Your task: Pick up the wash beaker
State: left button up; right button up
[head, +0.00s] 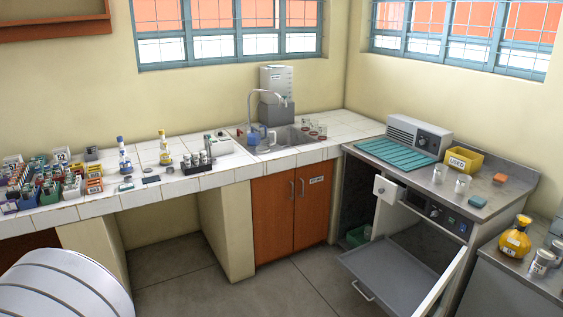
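Two small clear glass vessels, a left one (439,174) and a right one (462,184), stand upright on the grey steel bench. I cannot tell whether either is the wash beaker, as no label is readable. Several small glasses with reddish bases (313,130) stand beside the sink at the back. Neither of my grippers is in view.
A yellow "USED" bin (463,160), teal ribbed mat (396,151) and orange block (499,178) share the steel bench. Below, a door hangs open with a grey tray (385,272) jutting out. Crowded tube racks (45,185) fill the left tiled counter. The middle floor is clear.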

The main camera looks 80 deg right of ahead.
aim_at(441, 170)
jog(key=l+z, duration=0.1)
jog(key=z, duration=0.85)
jog(key=i+l+z, duration=0.1)
jog(key=z, duration=0.35)
jog(key=l+z, duration=0.1)
jog(key=z, duration=0.4)
jog(key=i+z, duration=0.1)
jog(key=z, duration=0.85)
jog(key=i+z, duration=0.1)
jog(key=z, duration=0.35)
jog(key=i+j+z, duration=1.05)
jog(key=k+z, duration=0.1)
jog(key=z, duration=0.15)
